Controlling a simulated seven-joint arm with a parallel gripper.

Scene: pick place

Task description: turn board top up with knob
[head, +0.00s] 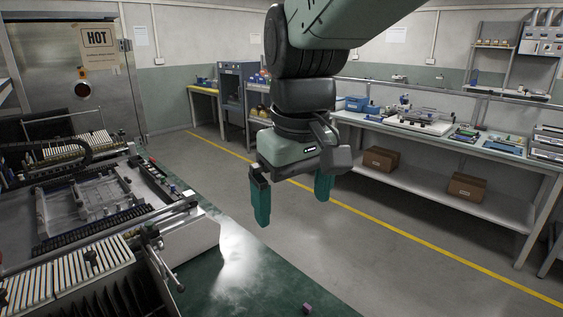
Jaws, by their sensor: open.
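My gripper (293,211) hangs in the upper middle of the head view, with two green fingers pointing down. It is open, with a wide empty gap between the fingers, above the green work surface (265,285). A small purple block (307,308) lies on that surface at the bottom edge, below my gripper and apart from it. On the left stands a machine with a metal fixture plate (92,197) between dark rails. A small dark knob-like part (92,257) shows near its front slatted rack. I cannot tell for certain which part is the board or its knob.
Pale slatted racks (70,285) fill the lower left, and a white box side (190,238) borders the green surface. A workbench (450,140) with equipment stands along the back right, with cardboard boxes (467,187) below. Grey floor with a yellow line lies between.

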